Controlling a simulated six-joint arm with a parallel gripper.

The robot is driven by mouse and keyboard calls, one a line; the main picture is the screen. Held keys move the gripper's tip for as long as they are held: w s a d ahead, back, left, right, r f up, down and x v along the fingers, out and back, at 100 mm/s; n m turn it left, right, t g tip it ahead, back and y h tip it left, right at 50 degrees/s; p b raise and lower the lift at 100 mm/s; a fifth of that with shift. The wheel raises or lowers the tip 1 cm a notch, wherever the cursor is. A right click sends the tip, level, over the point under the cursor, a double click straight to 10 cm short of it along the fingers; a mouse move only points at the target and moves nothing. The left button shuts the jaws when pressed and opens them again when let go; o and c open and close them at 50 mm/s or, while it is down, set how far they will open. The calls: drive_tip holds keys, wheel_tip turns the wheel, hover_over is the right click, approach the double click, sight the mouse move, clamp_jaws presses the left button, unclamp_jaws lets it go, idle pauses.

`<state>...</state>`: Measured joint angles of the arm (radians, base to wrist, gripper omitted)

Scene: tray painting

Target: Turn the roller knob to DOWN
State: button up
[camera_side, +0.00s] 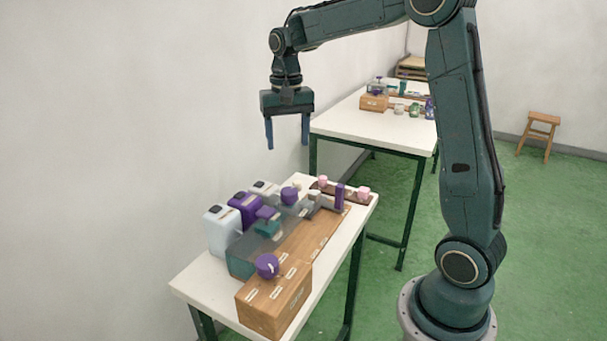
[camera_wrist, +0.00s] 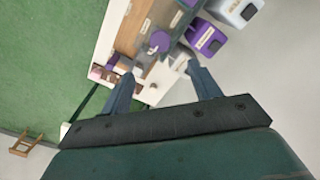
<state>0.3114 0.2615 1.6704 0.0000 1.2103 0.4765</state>
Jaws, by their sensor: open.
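A purple round knob (camera_side: 267,265) with a pale mark sits on top of the wooden box (camera_side: 272,305) at the near end of the white table. Small pale labels lie around it, too small to read. A second purple knob-like part (camera_side: 289,194) stands farther back; I cannot tell which one is the roller knob. A purple round part (camera_wrist: 159,42) also shows in the wrist view, beyond my fingertips. My gripper (camera_side: 287,146) is open and empty, pointing down high above the far part of the table. Both fingers show apart in the wrist view (camera_wrist: 161,70).
White (camera_side: 221,230) and purple (camera_side: 244,209) containers line the table's left side. A grey-teal housing (camera_side: 245,262) stands behind the wooden box. Pink pieces (camera_side: 363,192) sit at the far right end. A second white table (camera_side: 350,125) with items stands behind. The air around my gripper is clear.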

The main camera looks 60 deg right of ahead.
sight(289, 191)
drive_tip(key=shift+f, duration=0.15)
wheel_tip(289, 191, down, 14)
drive_tip(key=shift+r, duration=0.25)
idle(0.5)
drive_tip(key=c, duration=1)
